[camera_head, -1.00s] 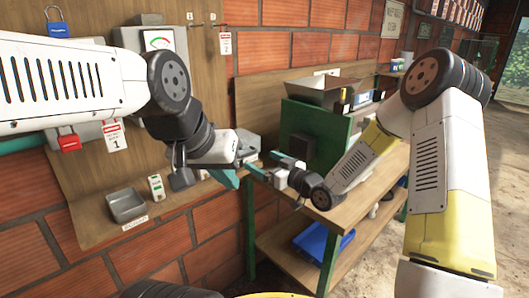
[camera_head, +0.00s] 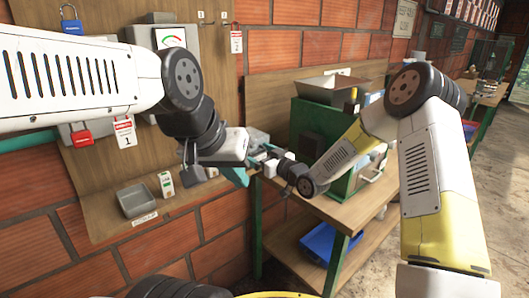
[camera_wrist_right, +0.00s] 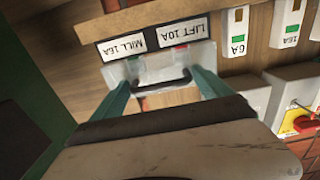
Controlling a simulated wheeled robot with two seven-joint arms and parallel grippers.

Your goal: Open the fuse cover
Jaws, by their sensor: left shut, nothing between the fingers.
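The fuse cover (camera_wrist_right: 150,70) is a clear, pale box with a black handle (camera_wrist_right: 160,86), below the labels "MILL 16A" and "LIFT 10A" in the right wrist view. My right gripper (camera_wrist_right: 164,75) is open, its teal fingers on either side of the cover and handle; I cannot tell if they touch. In the head view my right gripper (camera_head: 264,158) reaches left toward the wall board, and the cover is mostly hidden by the grippers.
A wooden board (camera_head: 100,210) holds a grey tray (camera_head: 137,201), a meter box and padlocks. A workbench (camera_head: 340,212) with a green machine stands at right.

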